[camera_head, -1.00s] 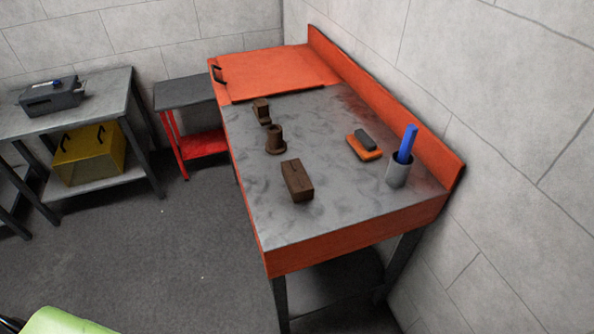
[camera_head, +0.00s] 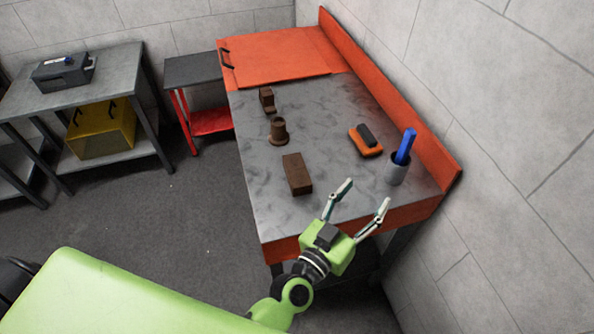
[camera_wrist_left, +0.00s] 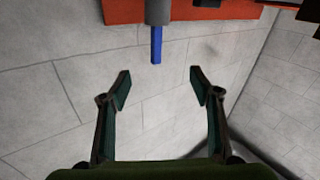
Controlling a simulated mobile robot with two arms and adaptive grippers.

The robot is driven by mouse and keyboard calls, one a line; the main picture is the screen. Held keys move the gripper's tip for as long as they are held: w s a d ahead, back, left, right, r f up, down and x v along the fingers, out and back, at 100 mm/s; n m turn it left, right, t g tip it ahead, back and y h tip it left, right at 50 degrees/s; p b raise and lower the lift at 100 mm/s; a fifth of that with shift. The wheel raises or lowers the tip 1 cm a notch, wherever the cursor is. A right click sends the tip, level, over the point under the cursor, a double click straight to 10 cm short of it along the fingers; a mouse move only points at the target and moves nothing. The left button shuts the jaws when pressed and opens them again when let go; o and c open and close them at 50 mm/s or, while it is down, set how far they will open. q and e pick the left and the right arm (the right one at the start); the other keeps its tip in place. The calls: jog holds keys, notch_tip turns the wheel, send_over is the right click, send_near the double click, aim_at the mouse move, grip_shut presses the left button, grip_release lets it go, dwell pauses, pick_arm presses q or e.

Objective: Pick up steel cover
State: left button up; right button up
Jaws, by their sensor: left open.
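No part is plainly marked as the steel cover. A flat orange panel (camera_head: 278,58) with a dark handle (camera_head: 227,58) at its left side lies over the far end of the workbench and looks most like a cover. My left gripper (camera_head: 366,192) is open and empty above the near right end of the bench, far from that panel. In the left wrist view its two fingers (camera_wrist_left: 160,82) stand wide apart with nothing between them. My right gripper does not show.
The grey benchtop (camera_head: 250,190) carries brown blocks (camera_head: 297,174), a brown flanged part (camera_head: 278,131), an orange-and-black brush (camera_head: 365,141) and a grey cup (camera_head: 397,174) with a blue handle (camera_head: 405,147). A wall closes the right side.

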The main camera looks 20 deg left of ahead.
pick_arm(q)
jog(key=w+a+r+n+t+y, duration=0.1)
jog(key=w+a+r+n+y, duration=0.1)
jog(key=a+r+n+y, duration=0.6)
jog(key=n+g+y+p, duration=0.1)
jog(key=n+g+y, duration=0.1)
jog(key=g+y, duration=0.4)
send_near(297, 170)
jog(key=b+x, duration=0.2)
jog(key=b, duration=0.3)
jog(key=shift+w+f+b, duration=0.1)
jog(key=shift+w+b, duration=0.2)
jog(key=shift+w, duration=0.05)
jog(key=shift+w+a, duration=0.25)
jog(key=b+x, duration=0.1)
jog(key=b, duration=0.1)
jog(key=b+x, duration=0.2)
jog(key=b, duration=0.1)
jog(key=shift+w+a+f+b, duration=0.15)
jog(key=shift+f+b, duration=0.15)
jog(key=shift+f, duration=0.15)
jog(key=shift+w+a+b, duration=0.4)
jog(key=shift+w+b, duration=0.15)
jog(key=shift+w, duration=0.1)
